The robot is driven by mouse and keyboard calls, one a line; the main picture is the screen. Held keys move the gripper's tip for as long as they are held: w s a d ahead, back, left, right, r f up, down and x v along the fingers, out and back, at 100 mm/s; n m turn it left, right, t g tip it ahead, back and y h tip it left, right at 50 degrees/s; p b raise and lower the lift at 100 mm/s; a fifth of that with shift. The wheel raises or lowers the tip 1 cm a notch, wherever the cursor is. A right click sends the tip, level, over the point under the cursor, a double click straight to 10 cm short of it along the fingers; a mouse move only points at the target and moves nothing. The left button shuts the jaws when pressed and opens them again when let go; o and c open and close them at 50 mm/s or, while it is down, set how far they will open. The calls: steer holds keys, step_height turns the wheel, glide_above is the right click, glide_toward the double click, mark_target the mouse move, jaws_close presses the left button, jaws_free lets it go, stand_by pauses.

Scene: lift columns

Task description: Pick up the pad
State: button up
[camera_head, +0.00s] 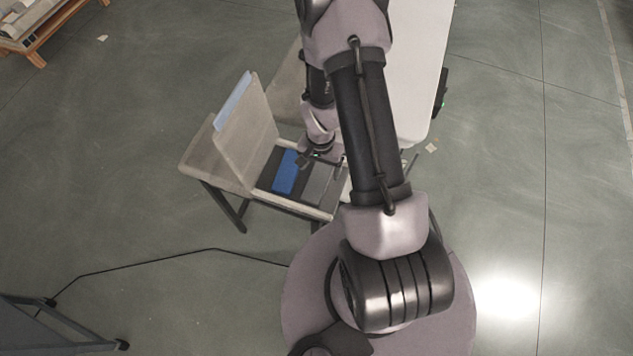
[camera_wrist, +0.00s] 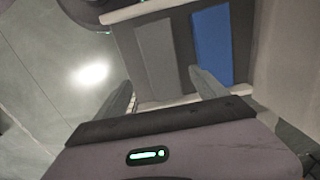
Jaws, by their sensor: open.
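A blue pad (camera_head: 286,172) lies flat in a dark open box (camera_head: 265,181) on a small table, and it also shows in the wrist view (camera_wrist: 213,46). A grey flat pad (camera_head: 316,186) lies beside it in the same box. In the wrist view the grey pad (camera_wrist: 160,52) sits in line with the gap between my fingers, and the blue pad is to the right. My gripper (camera_head: 322,161) is open and empty near the box; its fingers (camera_wrist: 160,80) stand apart. My arm hides part of the box's right side in the head view.
An upright pale panel (camera_head: 246,130) with a light-blue top edge (camera_head: 234,100) stands at the box's left. A white table surface (camera_head: 422,60) lies behind my arm. A wooden rack (camera_head: 38,35) is at top left. A cable (camera_head: 160,256) crosses the floor.

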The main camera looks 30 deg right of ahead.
mark_target(318, 180)
steer(key=f+b, duration=0.1)
steer(key=f, duration=0.2)
steer(key=f+b, duration=0.1)
steer(key=f, duration=0.2)
steer(key=shift+w+a+f+b, duration=0.1)
steer(key=shift+a+f+b, duration=0.15)
steer(key=shift+b, duration=0.15)
steer(key=shift+r, duration=0.1)
steer(key=shift+c, duration=0.9)
steer(key=c, duration=1.4)
steer(key=shift+r, duration=0.1)
